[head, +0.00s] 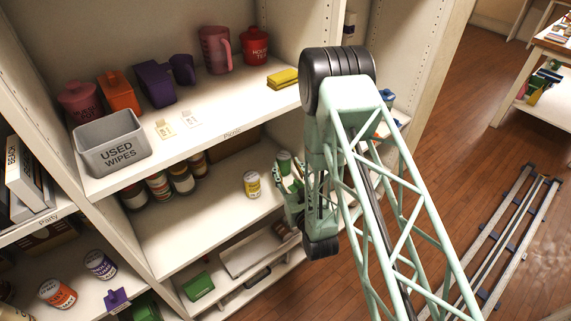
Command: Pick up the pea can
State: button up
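A small can with green and white on it (284,161) shows on the middle shelf side, right beside the gripper end of my pale green arm. It may be the pea can, but its label is too small to read. My gripper (290,180) is at the middle shelf's right part, close to this can. The arm's links hide part of the gripper, and I cannot tell whether its fingers touch the can or are open or shut. A yellow and white can (252,184) stands upright on the middle shelf, left of my gripper and apart from it.
Several cans (180,179) stand at the back left of the middle shelf (205,217). The upper shelf holds a grey wipes bin (111,142), jugs and a yellow block (283,78). A green box (198,287) sits below. Shelf uprights bound the bay.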

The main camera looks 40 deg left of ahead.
aim_at(281, 151)
jog(key=shift+b+x, duration=0.3)
jog(key=shift+x, duration=4)
jog(key=shift+r, duration=0.1)
jog(key=shift+r+b+x, duration=0.15)
jog(key=shift+x, duration=1.15)
jog(key=shift+r+b+x, duration=0.1)
jog(key=shift+b+x, duration=0.05)
jog(key=shift+x, duration=1.15)
jog(key=shift+w, duration=0.15)
jog(key=shift+d, duration=0.1)
jog(key=shift+c, duration=0.5)
jog(key=c, duration=1)
